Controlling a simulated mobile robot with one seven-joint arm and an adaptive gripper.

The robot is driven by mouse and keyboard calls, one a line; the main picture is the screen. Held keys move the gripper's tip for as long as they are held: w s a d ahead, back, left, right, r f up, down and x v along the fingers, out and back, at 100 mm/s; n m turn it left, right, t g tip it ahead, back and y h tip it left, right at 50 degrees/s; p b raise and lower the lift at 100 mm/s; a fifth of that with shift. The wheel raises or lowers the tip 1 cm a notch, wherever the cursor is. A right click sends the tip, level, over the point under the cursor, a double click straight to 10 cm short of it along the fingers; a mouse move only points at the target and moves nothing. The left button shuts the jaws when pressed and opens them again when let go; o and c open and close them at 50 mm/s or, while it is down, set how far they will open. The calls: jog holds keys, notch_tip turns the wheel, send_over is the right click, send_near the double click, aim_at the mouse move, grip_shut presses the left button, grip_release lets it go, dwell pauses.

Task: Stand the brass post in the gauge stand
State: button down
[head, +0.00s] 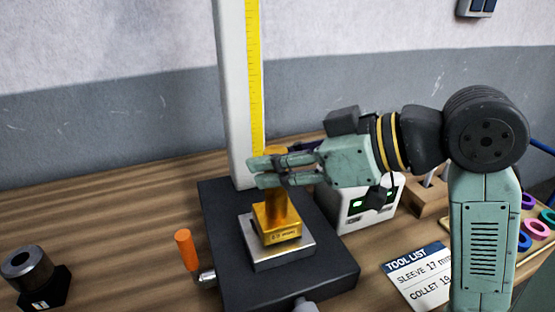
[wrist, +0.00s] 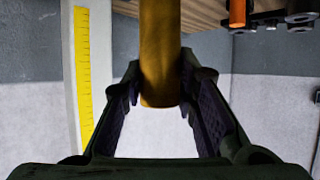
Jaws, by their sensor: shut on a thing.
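The brass post (head: 278,205) is upright, a round golden bar above a square golden block (head: 277,224) with small lettering. My gripper (head: 262,171) is shut on the bar near its top, coming from the right. In the wrist view the brass post (wrist: 160,60) runs between both fingers, with its rounded end showing. The gauge stand has a dark base plate (head: 335,272), a pale column (head: 234,100) and a yellow scale (head: 255,80). The golden block is over a silver block (head: 285,257) on the plate; I cannot tell whether they touch.
An orange-handled lever (head: 187,250) is at the plate's left side. A dark cylindrical part (head: 27,270) stands far left. A white box with green displays (head: 357,208), a tool list card (head: 415,275) and coloured rings (head: 535,228) are to the right. Bare wood lies left of the plate.

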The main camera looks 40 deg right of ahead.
jog(key=shift+s+a+f+b, duration=0.2)
jog(key=shift+f+b, duration=0.5)
jog(key=shift+f, duration=0.05)
jog(key=shift+s+a+f+b, duration=0.15)
jog(key=shift+a+f+b, duration=0.05)
jog(key=shift+f+b, duration=0.5)
dwell(0.5)
jog(key=c, duration=1.2)
grip_release()
jog(key=shift+d, duration=0.15)
jog(key=shift+f, duration=0.1)
jog(key=v, duration=0.9)
jog(key=shift+r+p, duration=0.35)
jog(key=shift+f, duration=0.1)
